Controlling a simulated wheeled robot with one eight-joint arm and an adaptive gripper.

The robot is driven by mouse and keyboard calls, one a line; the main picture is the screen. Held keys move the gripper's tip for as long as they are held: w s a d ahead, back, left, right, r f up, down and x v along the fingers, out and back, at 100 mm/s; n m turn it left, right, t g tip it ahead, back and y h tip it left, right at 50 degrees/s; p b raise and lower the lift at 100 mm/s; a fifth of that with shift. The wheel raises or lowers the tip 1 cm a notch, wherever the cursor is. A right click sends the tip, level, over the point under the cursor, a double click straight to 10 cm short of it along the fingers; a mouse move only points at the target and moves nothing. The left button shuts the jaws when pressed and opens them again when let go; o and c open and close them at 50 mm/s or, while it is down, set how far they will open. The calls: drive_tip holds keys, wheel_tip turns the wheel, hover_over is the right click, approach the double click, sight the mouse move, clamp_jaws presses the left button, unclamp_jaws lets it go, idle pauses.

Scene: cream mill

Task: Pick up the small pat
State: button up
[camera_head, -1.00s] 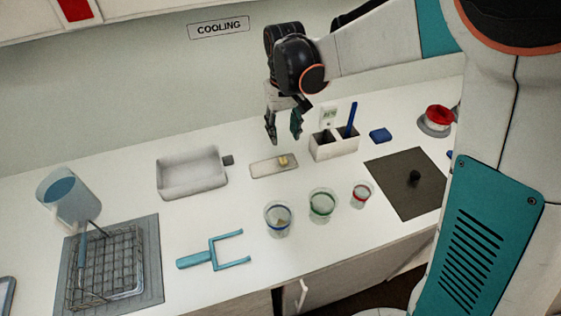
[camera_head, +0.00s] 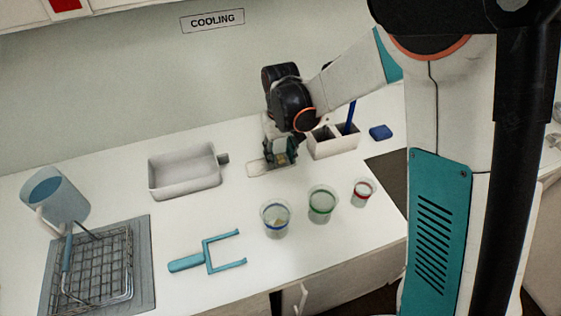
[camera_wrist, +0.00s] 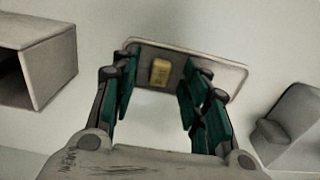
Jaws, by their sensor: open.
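The small pat (camera_wrist: 160,72) is a yellow block on a flat pale tray (camera_wrist: 226,72) with a raised rim. In the wrist view it lies ahead of and between the fingers of my gripper (camera_wrist: 160,108), which are apart and do not touch it. In the head view my gripper (camera_head: 280,152) is low over the tray (camera_head: 257,169), and its fingers and wrist cover much of the tray. The pat is mostly hidden there behind the fingers.
A two-slot holder (camera_head: 335,146) with a blue-handled tool stands close to the right of my gripper. A white pan (camera_head: 184,172) is to the left. Three cups stand in front: blue-rimmed (camera_head: 276,220), green-rimmed (camera_head: 322,205), red-rimmed (camera_head: 362,193). A blue fork-like tool (camera_head: 207,252) lies near the front edge.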

drive_tip(key=shift+r, duration=0.1)
drive_tip(key=shift+c, duration=0.6)
drive_tip(key=c, duration=0.7)
drive_tip(key=shift+o, duration=0.2)
wheel_tip(320, 180, up, 20)
drive_tip(key=p, duration=0.5)
drive_tip(key=shift+p, duration=0.4)
drive_tip(key=shift+s, duration=0.1)
